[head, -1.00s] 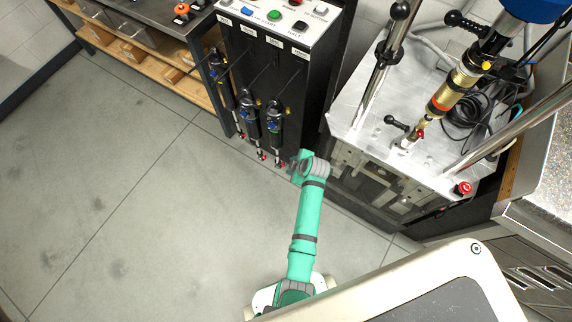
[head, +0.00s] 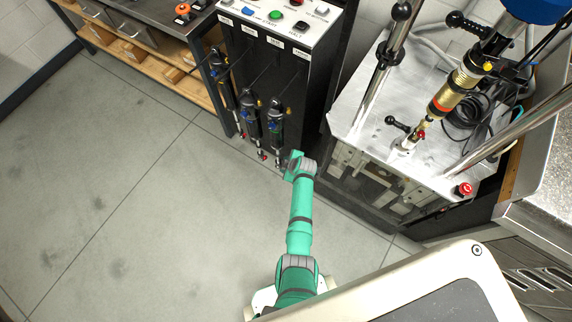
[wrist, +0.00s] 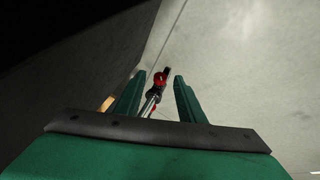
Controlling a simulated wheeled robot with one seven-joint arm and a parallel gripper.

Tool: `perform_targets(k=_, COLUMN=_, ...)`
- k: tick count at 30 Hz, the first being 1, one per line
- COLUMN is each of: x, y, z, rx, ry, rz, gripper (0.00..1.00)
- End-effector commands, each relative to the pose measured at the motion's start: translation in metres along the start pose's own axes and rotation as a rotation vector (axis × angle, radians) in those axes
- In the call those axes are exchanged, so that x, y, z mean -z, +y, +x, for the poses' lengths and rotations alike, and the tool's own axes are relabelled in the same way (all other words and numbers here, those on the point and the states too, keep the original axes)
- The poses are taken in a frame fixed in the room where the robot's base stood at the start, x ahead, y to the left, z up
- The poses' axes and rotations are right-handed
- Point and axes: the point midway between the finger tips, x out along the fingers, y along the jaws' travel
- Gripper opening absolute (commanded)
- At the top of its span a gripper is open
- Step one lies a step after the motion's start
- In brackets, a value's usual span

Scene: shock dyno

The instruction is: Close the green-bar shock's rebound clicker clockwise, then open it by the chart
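Several slim shocks hang upright on the front of a black cabinet in the head view: a left one (head: 221,82), a middle one (head: 250,112) and a right one (head: 275,120). Their lower ends carry small red parts near the floor. I cannot make out a green bar on any of them. My gripper end (head: 293,163) is low beside the right shock's lower end. In the wrist view my gripper (wrist: 157,88) is open, its two green fingers apart. A red knob (wrist: 160,78) on a shock's silver shaft (wrist: 149,106) shows between them; contact is not visible.
The dyno's metal base plate (head: 350,105) stands right of the cabinet, with a gold-bodied shock (head: 457,86) mounted and a red stop button (head: 463,189) at its corner. A workbench with wooden shelf (head: 150,65) is at upper left. The floor (head: 110,190) at left is clear.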

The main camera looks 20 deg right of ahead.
Motion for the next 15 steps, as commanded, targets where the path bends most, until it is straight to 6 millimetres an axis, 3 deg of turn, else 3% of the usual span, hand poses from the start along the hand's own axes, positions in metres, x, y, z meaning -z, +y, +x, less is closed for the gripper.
perform_targets(k=8, x=-0.0001, y=-0.0002, z=0.0006, rx=0.000, ry=0.000, rz=0.000, gripper=0.33)
perform_targets(k=12, x=-0.0003, y=-0.0001, z=0.0005, rx=0.000, ry=0.000, rz=0.001, gripper=0.00)
perform_targets(k=15, x=-0.0004, y=0.0000, z=0.0004, rx=0.000, ry=0.000, rz=0.001, gripper=0.00)
